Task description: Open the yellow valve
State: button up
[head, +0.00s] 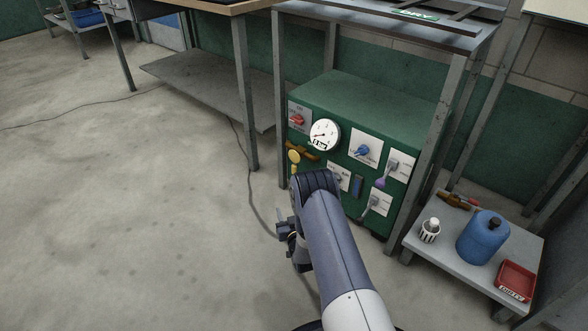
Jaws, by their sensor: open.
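The yellow valve (294,157) is a small round yellow handle at the lower left of the green panel box (362,98), just below a brass-coloured pipe part. Its turn position is too small to tell. My gripper (280,223) is open and appears empty, lower in the picture than the valve and a little to its left, apart from it. My arm covers the lower left part of the panel.
The panel holds a white gauge (324,134), a red switch (298,119), a blue knob (362,150) and a purple-tipped lever (381,182). A low table (452,262) at right carries a blue jug (482,238) and a red tray (515,281). Floor at left is mostly clear, with a cable.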

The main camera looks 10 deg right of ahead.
aim_at(294, 165)
jog(key=i+l, duration=0.4)
jog(key=i, duration=0.5)
